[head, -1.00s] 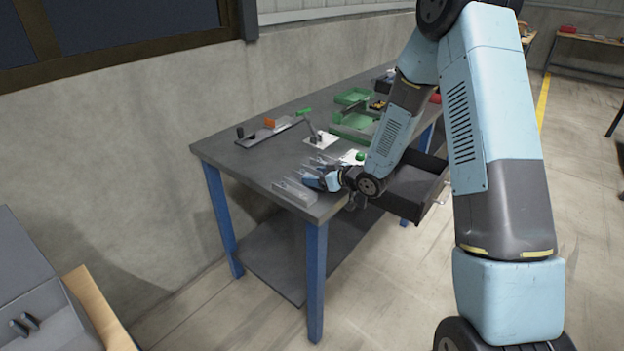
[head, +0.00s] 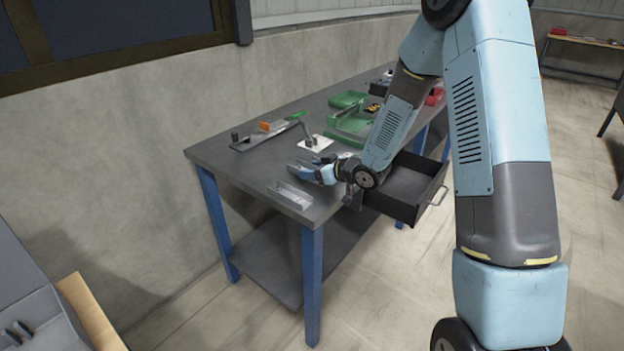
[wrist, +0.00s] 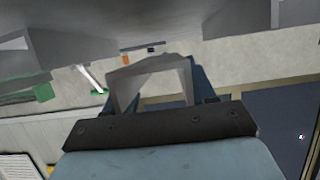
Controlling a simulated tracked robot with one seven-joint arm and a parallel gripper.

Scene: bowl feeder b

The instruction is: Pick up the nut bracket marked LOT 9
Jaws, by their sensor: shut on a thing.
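My gripper (head: 305,172) is above the front left part of the grey workbench. It is shut on a pale grey, arch-shaped bracket, seen between the blue fingers in the wrist view (wrist: 150,70). No LOT marking can be read on it in either view. In the head view the held bracket is small and partly hidden by the fingers. A light grey, angled metal piece (head: 290,196) stands on the bench near its front left edge, below and left of my gripper; I cannot read any marking on it.
The workbench (head: 235,150) carries a long fixture with an orange block (head: 265,127), a white plate with a lever (head: 315,144) and green trays (head: 349,98). An open black drawer (head: 410,188) juts out at the right.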

